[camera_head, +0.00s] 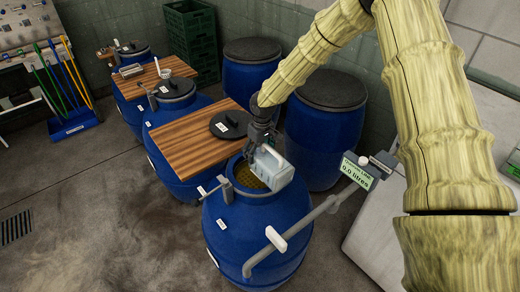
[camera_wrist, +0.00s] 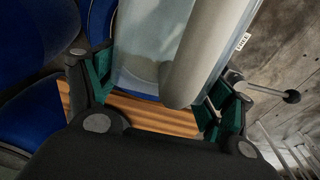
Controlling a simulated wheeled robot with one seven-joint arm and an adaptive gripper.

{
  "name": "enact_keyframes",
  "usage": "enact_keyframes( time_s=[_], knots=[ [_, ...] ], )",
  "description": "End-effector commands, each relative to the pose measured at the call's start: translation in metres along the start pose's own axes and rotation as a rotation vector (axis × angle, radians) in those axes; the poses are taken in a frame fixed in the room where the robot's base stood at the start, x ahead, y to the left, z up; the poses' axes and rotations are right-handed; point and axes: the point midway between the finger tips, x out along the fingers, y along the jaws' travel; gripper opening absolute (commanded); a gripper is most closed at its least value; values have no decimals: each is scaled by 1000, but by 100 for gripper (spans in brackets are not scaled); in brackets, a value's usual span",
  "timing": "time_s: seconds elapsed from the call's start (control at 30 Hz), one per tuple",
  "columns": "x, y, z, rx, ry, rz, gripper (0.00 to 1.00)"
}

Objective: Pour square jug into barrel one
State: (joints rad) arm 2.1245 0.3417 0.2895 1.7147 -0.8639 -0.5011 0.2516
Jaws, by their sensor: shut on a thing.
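My gripper (camera_head: 262,130) is shut on a pale translucent square jug (camera_head: 270,168). It holds the jug tilted over the open mouth of the nearest blue barrel (camera_head: 255,225). Yellowish contents (camera_head: 246,178) show inside that barrel's mouth. In the wrist view the jug (camera_wrist: 150,45) lies between the green-padded fingers of my gripper (camera_wrist: 160,95), its grey rounded part (camera_wrist: 200,60) toward the camera. I cannot see whether anything flows from the jug. Which barrel is number one I cannot read.
A wooden board (camera_head: 195,140) with a black lid (camera_head: 229,124) lies behind the open barrel. A pipe (camera_head: 300,226) and a display reading 0.0 litres (camera_head: 356,172) stand at its right. More blue barrels (camera_head: 325,140) stand behind.

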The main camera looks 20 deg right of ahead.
Motion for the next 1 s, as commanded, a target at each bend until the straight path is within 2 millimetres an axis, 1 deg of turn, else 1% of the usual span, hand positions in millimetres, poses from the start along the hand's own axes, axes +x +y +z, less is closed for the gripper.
enact_keyframes(
  time_s=[0.7,1.0],
  knots=[
    [14,0,-21,-1,-297,1,10],
    [19,0,-27,1,-399,1,10]
  ],
)
